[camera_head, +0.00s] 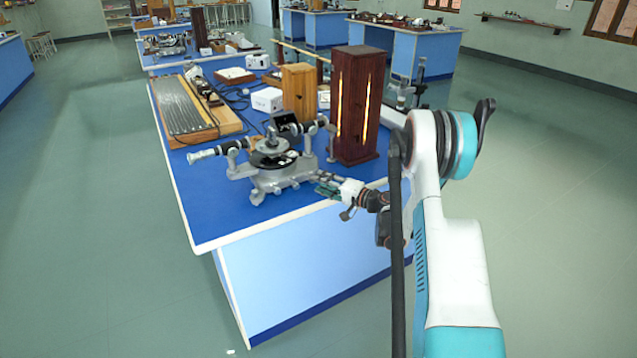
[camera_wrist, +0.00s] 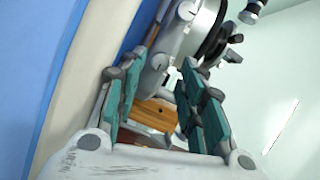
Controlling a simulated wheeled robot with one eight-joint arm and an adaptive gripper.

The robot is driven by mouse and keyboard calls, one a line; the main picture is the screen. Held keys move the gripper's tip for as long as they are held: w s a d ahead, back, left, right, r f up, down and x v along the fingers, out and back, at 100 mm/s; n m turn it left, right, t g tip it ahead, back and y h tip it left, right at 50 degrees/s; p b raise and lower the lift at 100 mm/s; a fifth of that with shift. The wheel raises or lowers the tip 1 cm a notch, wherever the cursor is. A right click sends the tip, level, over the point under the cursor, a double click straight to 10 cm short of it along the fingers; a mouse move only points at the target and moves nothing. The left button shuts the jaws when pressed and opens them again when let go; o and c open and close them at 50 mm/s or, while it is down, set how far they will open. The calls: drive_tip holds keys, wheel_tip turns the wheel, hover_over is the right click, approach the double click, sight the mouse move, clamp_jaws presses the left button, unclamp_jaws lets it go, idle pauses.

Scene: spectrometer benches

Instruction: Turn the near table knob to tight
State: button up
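The spectrometer (camera_head: 272,168) is a grey metal instrument with a round table on top, standing near the front edge of the blue bench. My gripper (camera_head: 322,184) reaches in from the right, close to the lower right side of its base. In the wrist view my gripper (camera_wrist: 163,82) has its two teal-padded fingers apart, with a clear gap. The spectrometer's grey body (camera_wrist: 197,28) shows beyond the fingertips. A small round silver knob (camera_wrist: 158,62) appears near the left fingertip; I cannot tell whether it is the near table knob or whether the fingers touch it.
A tall dark wooden lamp box (camera_head: 358,105) with glowing slits stands just behind my gripper. A lighter wooden box (camera_head: 299,93) and a white box (camera_head: 267,100) stand farther back. A grooved board (camera_head: 186,105) lies at the left. The bench's front left corner (camera_head: 215,228) is clear.

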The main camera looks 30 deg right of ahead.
drive_tip(key=v, duration=0.5)
drive_tip(key=shift+s+d, duration=0.15)
drive_tip(key=shift+s, duration=0.1)
